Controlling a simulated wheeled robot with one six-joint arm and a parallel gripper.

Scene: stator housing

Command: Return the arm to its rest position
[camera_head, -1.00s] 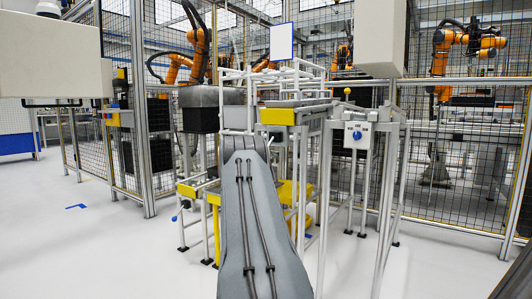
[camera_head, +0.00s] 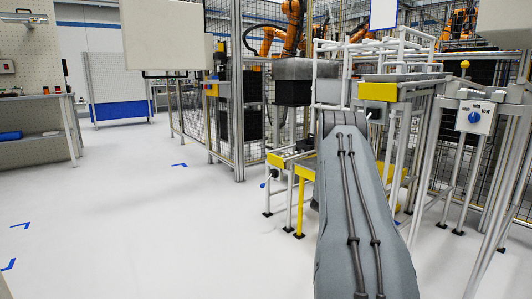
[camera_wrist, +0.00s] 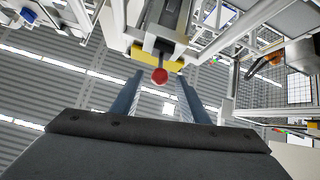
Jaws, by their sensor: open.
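My arm (camera_head: 352,215) shows in the head view as a long grey link with two dark cables, in front of the rack; its far end is hidden there. In the wrist view my gripper (camera_wrist: 158,98) is open, with two blue-grey fingers apart and nothing between them. Beyond the fingers, a red round knob (camera_wrist: 160,76) and a yellow block (camera_wrist: 158,58) show on a frame. I cannot tell how far they are from the fingertips.
The white tube rack (camera_head: 410,65) with a yellow block (camera_head: 378,91) stands close beyond my arm. A control box with a blue knob (camera_head: 475,117) is at right. A workbench (camera_head: 35,125) stands far left. The white floor (camera_head: 130,220) at left is clear.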

